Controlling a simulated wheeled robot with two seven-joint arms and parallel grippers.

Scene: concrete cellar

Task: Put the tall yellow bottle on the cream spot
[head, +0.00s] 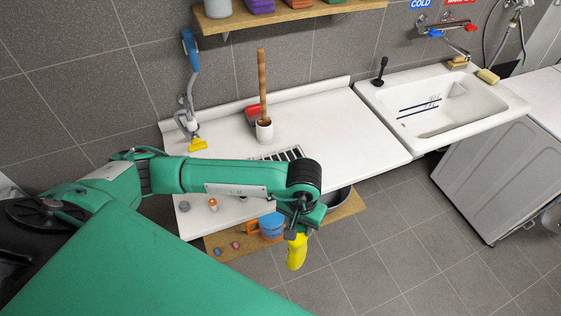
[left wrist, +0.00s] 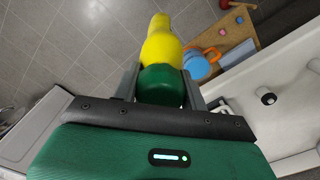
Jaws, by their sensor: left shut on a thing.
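The tall yellow bottle (head: 297,252) hangs below my left gripper (head: 300,226) in the head view, in front of the counter and the low wooden board. In the left wrist view the yellow bottle (left wrist: 160,45) has a green end section, and my left gripper's fingers (left wrist: 161,88) are shut on that section, one on each side. The bottle points away from the wrist, with floor tiles behind it. I cannot make out a cream spot in either view. My right gripper is not in view.
The low wooden board (head: 352,207) holds a blue and orange mug (head: 271,227), a dark bowl (head: 338,196) and small items. A sink (head: 440,105) stands right. The tiled floor (head: 370,260) is clear.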

